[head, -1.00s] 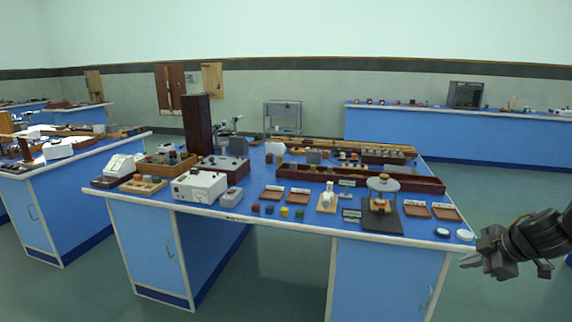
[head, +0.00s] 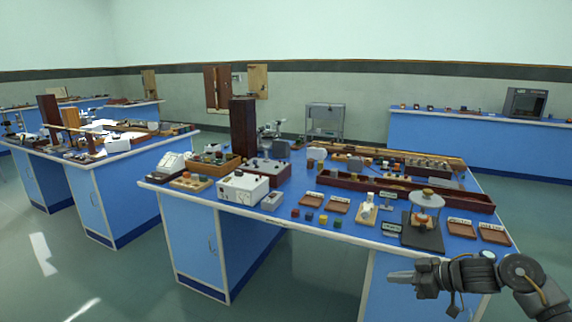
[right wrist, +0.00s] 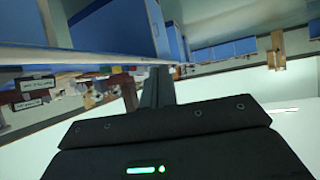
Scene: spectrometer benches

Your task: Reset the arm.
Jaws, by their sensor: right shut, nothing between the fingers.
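My right gripper (head: 402,277) is in front of the main blue bench, at the lower right of the head view. Its fingers point left, and they are shut with nothing between them. My right arm comes in from the lower right corner. In the right wrist view the shut fingers (right wrist: 157,88) stick out past the dark gripper body, and the picture is turned over and tilted. My left gripper is not in view.
The blue bench (head: 320,226) holds a white box device (head: 243,188), a tall dark box (head: 243,128), small coloured cubes, red-brown trays (head: 461,227) and a stand on a dark plate (head: 422,235). Another bench (head: 100,200) stands at left. Open floor (head: 70,270) lies at lower left.

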